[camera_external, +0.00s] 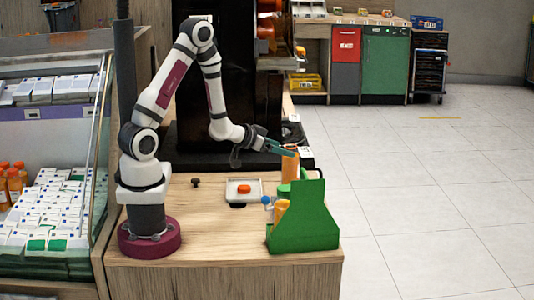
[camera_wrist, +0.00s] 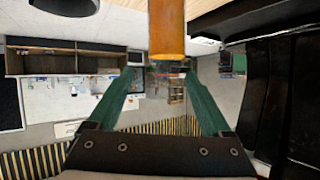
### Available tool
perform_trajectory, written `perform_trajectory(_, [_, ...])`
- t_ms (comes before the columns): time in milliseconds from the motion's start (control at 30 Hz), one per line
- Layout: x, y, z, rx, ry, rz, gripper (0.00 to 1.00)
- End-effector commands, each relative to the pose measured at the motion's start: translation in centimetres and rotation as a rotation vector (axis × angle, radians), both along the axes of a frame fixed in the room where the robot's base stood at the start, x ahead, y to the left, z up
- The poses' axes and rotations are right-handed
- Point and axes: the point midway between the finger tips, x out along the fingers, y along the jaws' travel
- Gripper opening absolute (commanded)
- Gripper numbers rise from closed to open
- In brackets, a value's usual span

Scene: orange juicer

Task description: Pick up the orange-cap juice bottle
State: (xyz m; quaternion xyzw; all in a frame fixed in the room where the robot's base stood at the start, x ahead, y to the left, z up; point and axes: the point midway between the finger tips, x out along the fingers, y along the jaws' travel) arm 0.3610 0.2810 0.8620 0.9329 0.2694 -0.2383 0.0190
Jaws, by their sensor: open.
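An orange cylinder (camera_external: 290,167), which looks like a juice bottle, stands upright at the back of the green caddy (camera_external: 305,225). Its cap cannot be made out. My gripper (camera_external: 288,152) is level with its top, with open green fingers. In the wrist view the orange cylinder (camera_wrist: 167,28) hangs from the top edge, and its end lies between and just beyond the open fingertips (camera_wrist: 162,68). The fingers do not visibly close on it. A second orange bottle (camera_external: 281,209) sits lower in the caddy, partly hidden by its green side.
A white tray with an orange-red round piece (camera_external: 244,189) lies on the wooden counter (camera_external: 200,235), left of the caddy. A small dark knob (camera_external: 195,182) is beside it. A tall black machine (camera_external: 240,100) stands behind. Orange bottles (camera_external: 14,183) are in the case at far left.

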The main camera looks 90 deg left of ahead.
Motion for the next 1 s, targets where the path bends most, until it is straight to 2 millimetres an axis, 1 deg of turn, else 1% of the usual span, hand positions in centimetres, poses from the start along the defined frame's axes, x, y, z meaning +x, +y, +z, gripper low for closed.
perform_trajectory(33, [0.0,0.7,-0.4,0.003,-0.053,0.017,0.83])
perform_trajectory(100, [0.2,1.1,-0.4,0.010,-0.124,0.027,0.83])
perform_trajectory(200, [0.4,1.6,-0.3,0.015,-0.184,0.039,0.83])
perform_trajectory(267, [0.8,1.9,-0.4,0.015,-0.196,0.041,0.83])
perform_trajectory(367, [2.1,2.7,-0.8,0.016,-0.198,0.039,0.83])
perform_trajectory(600, [5.7,5.1,-2.1,0.016,-0.198,0.040,0.83])
perform_trajectory(700, [6.3,5.5,-2.3,0.015,-0.197,0.041,0.83])
perform_trajectory(867, [6.4,5.5,-2.3,0.015,-0.197,0.041,0.83])
perform_trajectory(900, [6.3,5.5,-2.3,0.015,-0.197,0.042,0.79])
perform_trajectory(967, [6.3,5.5,-2.3,0.015,-0.197,0.042,0.69])
perform_trajectory(1000, [6.3,5.5,-2.3,0.015,-0.197,0.042,0.61])
